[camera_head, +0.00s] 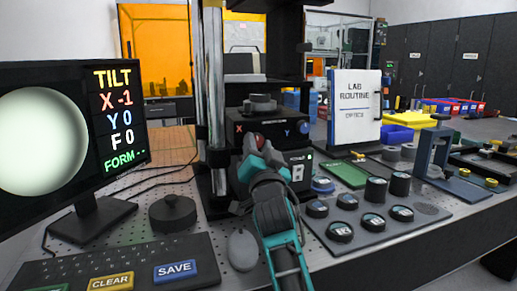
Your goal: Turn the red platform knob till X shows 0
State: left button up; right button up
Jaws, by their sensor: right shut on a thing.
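The monitor (75,130) at the left reads TILT with X -1 in red, Y 0, F 0 and FORM with dashes. The dark platform block (272,125) stands between the metal columns, with a red X mark and a blue Y mark on its front. The red platform knob (260,139) shows just above my right gripper (260,150), which is shut on it and hides most of it. The blue knob (303,127) beside it to the right is free. My right arm reaches up from the bottom middle. My left gripper is not in view.
A keypad with CLEAR (111,283) and SAVE (175,271) keys lies at the front left. A mouse (243,249) and a dark round puck (172,213) are left of my arm. A grey tray of several discs (340,232) is close on the right.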

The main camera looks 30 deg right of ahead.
dwell(0.4)
jog(key=o, duration=0.9)
jog(key=shift+c, duration=0.2)
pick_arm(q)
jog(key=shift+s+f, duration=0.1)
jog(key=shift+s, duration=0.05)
pick_arm(e)
jog(key=shift+o, duration=0.9)
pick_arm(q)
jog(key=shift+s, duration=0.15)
pick_arm(e)
jog(key=shift+s+f, duration=0.1)
jog(key=shift+f, duration=0.05)
